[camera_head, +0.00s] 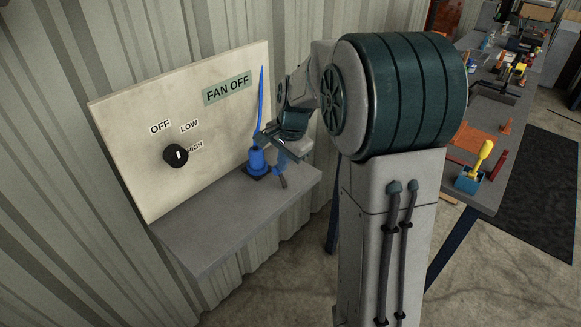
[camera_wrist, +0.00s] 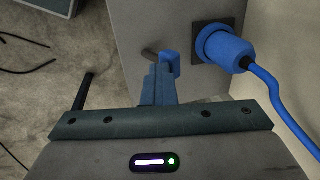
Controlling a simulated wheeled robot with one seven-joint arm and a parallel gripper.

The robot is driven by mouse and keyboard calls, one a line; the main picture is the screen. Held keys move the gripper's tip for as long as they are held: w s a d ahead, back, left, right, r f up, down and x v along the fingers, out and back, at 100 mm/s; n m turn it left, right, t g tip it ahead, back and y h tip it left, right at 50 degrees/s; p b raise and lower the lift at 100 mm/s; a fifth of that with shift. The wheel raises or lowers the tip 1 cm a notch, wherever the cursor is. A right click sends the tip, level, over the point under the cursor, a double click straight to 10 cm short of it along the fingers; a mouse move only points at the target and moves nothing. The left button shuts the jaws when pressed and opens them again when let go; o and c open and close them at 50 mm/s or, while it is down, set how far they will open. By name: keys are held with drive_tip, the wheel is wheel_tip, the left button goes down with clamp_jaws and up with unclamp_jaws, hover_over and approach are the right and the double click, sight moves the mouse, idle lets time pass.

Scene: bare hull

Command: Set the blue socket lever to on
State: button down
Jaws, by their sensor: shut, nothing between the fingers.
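The blue socket (camera_head: 258,163) has a blue plug and cable and sits on a dark square plate at the right end of the grey shelf. It also shows at upper right in the wrist view (camera_wrist: 222,48). Beside it is a small blue lever piece (camera_wrist: 172,62) with a short grey rod; it also shows in the head view (camera_head: 279,169), partly behind my gripper. My gripper (camera_wrist: 158,72) is shut and empty, its fingertips at the lever piece and overlapping it in the wrist view. I cannot tell whether they touch. The on and off sides are not readable.
A pale panel (camera_head: 130,130) stands behind the shelf (camera_head: 230,225), with a "FAN OFF" sign (camera_head: 227,89) and a black knob (camera_head: 175,155) marked OFF, LOW, HIGH. The blue cable (camera_head: 260,105) rises close to my gripper. A cluttered workbench (camera_head: 478,150) stands at right.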

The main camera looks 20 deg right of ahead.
drive_tip(key=shift+d, duration=0.1)
idle(0.3)
drive_tip(key=shift+s+d+f+b, duration=0.3)
drive_tip(key=shift+f+b, duration=0.05)
drive_tip(key=shift+s+d+r, duration=0.25)
drive_tip(key=shift+s, duration=0.15)
drive_tip(key=v, duration=1.1)
drive_tip(key=shift+s+r, duration=0.2)
drive_tip(key=shift+r, duration=0.05)
drive_tip(key=s+a+f+n, duration=0.1)
drive_tip(key=s+f+n, duration=0.1)
drive_tip(key=s+n, duration=0.2)
drive_tip(key=s+a+f+n+t, duration=0.1)
drive_tip(key=s+a+f+n, duration=0.1)
drive_tip(key=s, duration=0.8)
drive_tip(key=s+a+f+n+h, duration=0.1)
drive_tip(key=s+f+n, duration=0.2)
drive_tip(key=s+n, duration=0.2)
drive_tip(key=shift+s+a+f+n+t, duration=0.2)
drive_tip(key=shift+s+n+t, duration=0.15)
drive_tip(key=shift+s, duration=0.8)
idle(1.1)
